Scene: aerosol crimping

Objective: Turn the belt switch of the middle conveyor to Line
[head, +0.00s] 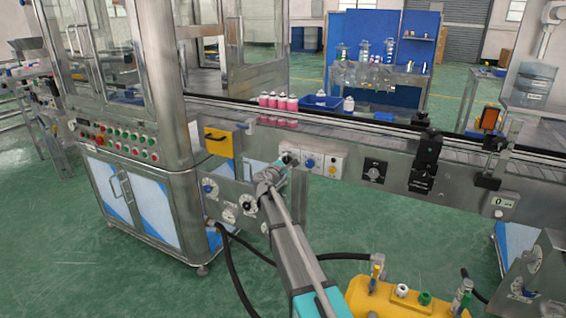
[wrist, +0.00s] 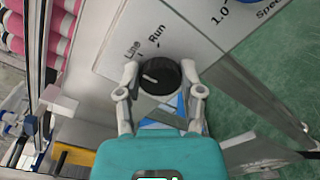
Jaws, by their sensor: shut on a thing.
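The belt switch is a round black knob (wrist: 160,77) with a white pointer mark, on a pale plate (wrist: 185,35) printed "Line" and "Run". The pointer slants toward the left side of the wrist view, roughly on the "Line" side; its exact setting is hard to read. My gripper (wrist: 159,72) is shut on the knob, one finger on each side. In the head view my gripper (head: 282,164) reaches the conveyor's front, where the black knob (head: 290,158) is partly hidden behind it.
A blue knob (head: 311,163) and a yellow knob (head: 332,170) sit close to the right of the switch. A yellow machine (head: 400,300) with fittings is at the lower right.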

